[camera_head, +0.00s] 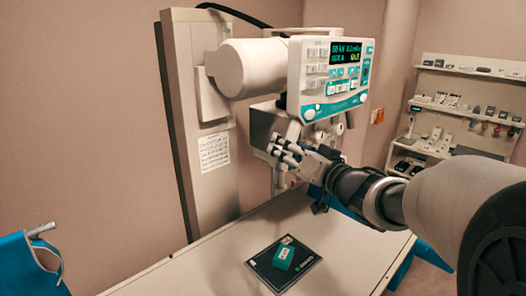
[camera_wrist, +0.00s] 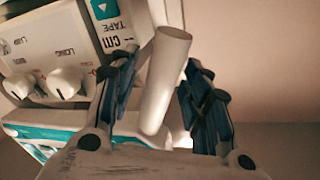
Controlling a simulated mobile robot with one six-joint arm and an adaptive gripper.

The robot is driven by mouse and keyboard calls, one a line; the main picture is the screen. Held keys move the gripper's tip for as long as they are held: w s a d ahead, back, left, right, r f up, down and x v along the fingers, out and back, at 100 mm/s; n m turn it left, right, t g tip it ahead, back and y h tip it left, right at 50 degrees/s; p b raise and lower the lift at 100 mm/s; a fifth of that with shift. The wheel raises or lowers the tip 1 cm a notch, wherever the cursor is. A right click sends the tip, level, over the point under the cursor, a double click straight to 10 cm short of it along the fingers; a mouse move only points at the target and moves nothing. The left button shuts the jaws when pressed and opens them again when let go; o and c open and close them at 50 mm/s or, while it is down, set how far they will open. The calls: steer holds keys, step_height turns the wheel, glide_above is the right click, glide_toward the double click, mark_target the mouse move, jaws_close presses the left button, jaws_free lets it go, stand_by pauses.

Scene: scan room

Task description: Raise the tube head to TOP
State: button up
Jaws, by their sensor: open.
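The tube head (camera_head: 240,68) is a white cylinder carried on a tall beige column (camera_head: 178,120) behind the table. Its control panel (camera_head: 313,85) has a lit display, teal buttons and knobs. A grey box hangs below the panel, partly hidden by my gripper (camera_head: 283,143). In the wrist view, my gripper (camera_wrist: 162,95) is open, with one finger on each side of a pale round bar (camera_wrist: 164,80). Gaps show between the bar and both fingers. Panel knobs (camera_wrist: 66,83) and a "TAPE" label appear upside down beside it. I cannot make out a TOP mark.
A white table (camera_head: 345,240) fills the space below, bearing a black plate (camera_head: 262,263) with a green box (camera_head: 284,257) on it. Shelves (camera_head: 465,107) with small items stand at the right. A blue chair (camera_head: 25,268) is at the left edge.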

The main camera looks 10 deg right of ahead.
steer(key=shift+w+a, duration=0.1)
steer(key=shift+w, duration=0.1)
jaws_close()
stand_by(0.5)
